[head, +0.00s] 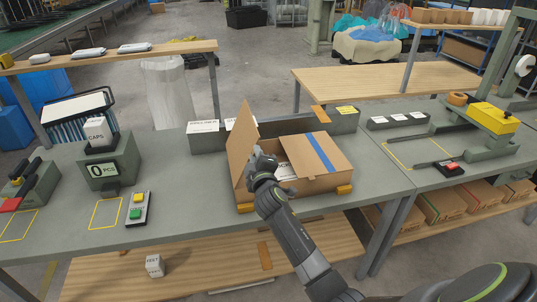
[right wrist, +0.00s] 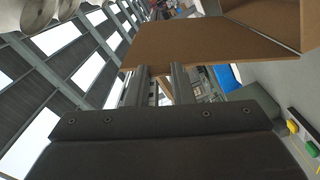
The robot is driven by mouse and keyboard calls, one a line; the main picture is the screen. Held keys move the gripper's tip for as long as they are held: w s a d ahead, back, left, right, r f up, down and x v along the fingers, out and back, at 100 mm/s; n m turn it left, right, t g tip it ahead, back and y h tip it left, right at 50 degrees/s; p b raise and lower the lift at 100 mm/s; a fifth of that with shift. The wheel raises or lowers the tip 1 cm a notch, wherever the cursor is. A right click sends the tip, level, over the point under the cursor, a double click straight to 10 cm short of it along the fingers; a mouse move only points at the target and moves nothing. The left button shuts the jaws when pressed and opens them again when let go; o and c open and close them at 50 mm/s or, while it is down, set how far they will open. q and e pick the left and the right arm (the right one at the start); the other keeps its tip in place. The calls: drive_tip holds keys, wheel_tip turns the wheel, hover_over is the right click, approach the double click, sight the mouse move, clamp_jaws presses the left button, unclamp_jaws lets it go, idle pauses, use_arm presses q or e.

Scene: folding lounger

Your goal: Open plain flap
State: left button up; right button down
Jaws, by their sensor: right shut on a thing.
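A cardboard box (head: 318,184) sits on the grey bench between small yellow blocks. Its plain flap (head: 239,143) stands raised on the left side, roughly upright. The other flap, with a blue stripe (head: 321,152), lies nearly flat over the right part. Between them the box is partly open, and a white printed item (head: 285,171) shows inside. My right gripper (head: 254,158) is at the plain flap's right side and shut on it. In the right wrist view both fingers (right wrist: 160,72) meet the flap's edge (right wrist: 205,45). My left gripper is not in view.
A counter reading 0 PCS (head: 103,170) and a green-yellow button box (head: 138,208) stand left of the box. A yellow-topped device (head: 493,117) is at the right.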

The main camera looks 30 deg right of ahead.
drive_tip(key=w+a+r+n, duration=0.1)
drive_tip(key=w+a+n, duration=0.1)
drive_tip(key=a+n, duration=0.5)
drive_tip(key=shift+w+a, duration=0.25)
drive_tip(key=shift+a, duration=1.6)
drive_tip(key=shift+n, duration=0.3)
drive_tip(key=c, duration=1.2)
unclamp_jaws()
drive_tip(key=shift+c, duration=0.2)
drive_tip(key=shift+f, duration=0.1)
